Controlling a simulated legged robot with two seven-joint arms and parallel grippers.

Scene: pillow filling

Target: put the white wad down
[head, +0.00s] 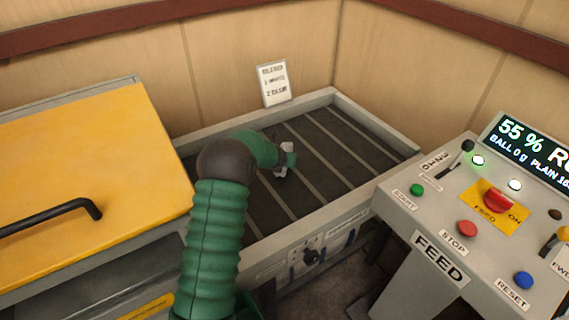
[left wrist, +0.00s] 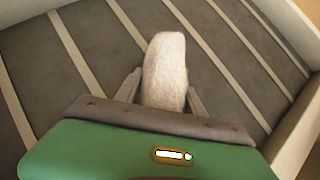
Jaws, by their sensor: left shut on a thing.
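The white wad (left wrist: 164,68) is a pale, oblong, fuzzy lump between the two grey fingers of my left gripper (left wrist: 163,88) in the left wrist view. The fingers are shut on it. In the head view, my left gripper (head: 287,160) is over the dark slatted tray (head: 330,135), with the wad mostly hidden by the gripper. The slatted floor also shows behind the wad in the left wrist view (left wrist: 95,60). I cannot tell whether the wad touches the slats. My right gripper is not in view.
A small printed sign (head: 273,83) stands at the tray's back rim. A yellow lid with a black handle (head: 75,150) is at the left. A grey control panel (head: 440,195) with buttons and a lit display stands at the right. The tray's right part is clear.

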